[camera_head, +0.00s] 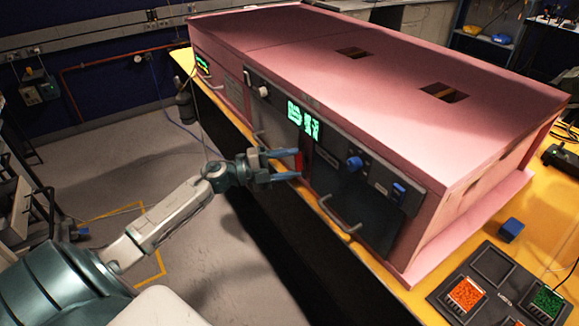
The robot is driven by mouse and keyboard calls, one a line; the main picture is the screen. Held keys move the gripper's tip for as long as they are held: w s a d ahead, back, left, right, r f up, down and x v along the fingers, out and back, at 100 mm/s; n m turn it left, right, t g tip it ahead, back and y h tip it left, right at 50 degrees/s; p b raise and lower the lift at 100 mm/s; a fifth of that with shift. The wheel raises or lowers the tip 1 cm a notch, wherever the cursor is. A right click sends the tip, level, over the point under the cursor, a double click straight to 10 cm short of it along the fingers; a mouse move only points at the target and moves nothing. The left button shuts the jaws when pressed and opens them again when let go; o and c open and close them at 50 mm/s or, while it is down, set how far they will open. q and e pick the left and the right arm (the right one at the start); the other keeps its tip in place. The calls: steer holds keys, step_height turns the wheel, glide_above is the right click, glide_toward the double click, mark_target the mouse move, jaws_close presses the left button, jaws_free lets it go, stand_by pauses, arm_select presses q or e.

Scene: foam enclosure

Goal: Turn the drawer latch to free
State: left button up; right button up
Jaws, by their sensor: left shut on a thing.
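A pink foam enclosure (290,48) stands on the yellow table. Its dark front has a small upright red piece (299,161), which looks like the drawer latch. My left gripper (287,165) comes from the left, with one blue-grey finger above and one below, and its tips are at the red piece. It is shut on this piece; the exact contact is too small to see. A curved metal handle (340,216) is on the front to the right of the gripper. My right gripper is not in view.
The front also carries green displays (303,119), a blue knob (354,163), a blue switch (398,191) and a white knob (264,91). A black tray (492,266) with orange and green pieces and a blue block (511,229) are at right. Floor in front is open.

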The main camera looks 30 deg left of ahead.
arm_select(q)
steer(key=shift+m, duration=0.9)
steer(key=shift+g+y, duration=0.3)
steer(key=o, duration=1)
steer(key=shift+s+a, duration=0.1)
